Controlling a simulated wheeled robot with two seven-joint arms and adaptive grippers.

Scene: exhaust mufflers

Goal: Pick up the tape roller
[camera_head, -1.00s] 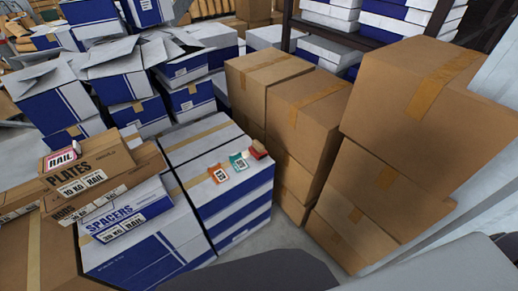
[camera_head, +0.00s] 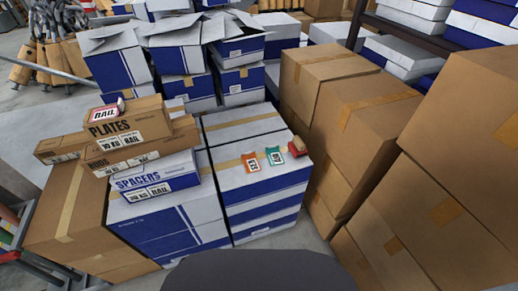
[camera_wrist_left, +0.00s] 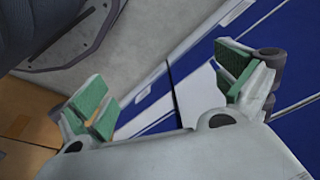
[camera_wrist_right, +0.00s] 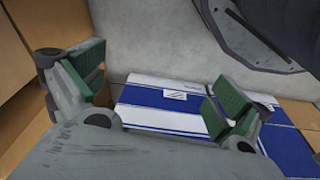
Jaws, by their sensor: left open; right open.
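A small red object (camera_head: 297,147), which looks like the tape roller, lies at the right edge of a white and blue box top (camera_head: 232,175) in the head view. It is too small to make out in detail. An orange card (camera_head: 250,161) and a teal card (camera_head: 274,156) lie to its left. My left gripper (camera_wrist_left: 168,90) is open and empty in the left wrist view, with blue and white box surfaces beyond it. My right gripper (camera_wrist_right: 155,84) is open and empty in the right wrist view, with a blue and white box (camera_wrist_right: 160,121) beyond it. Neither gripper shows in the head view.
Tall brown cartons (camera_head: 365,125) stand close to the right of the red object. Left are stacked boxes marked PLATES (camera_head: 125,123) and SPACERS (camera_head: 155,178), with a red-edged RAIL label (camera_head: 104,113) on top. Open white and blue boxes (camera_head: 185,62) stand behind.

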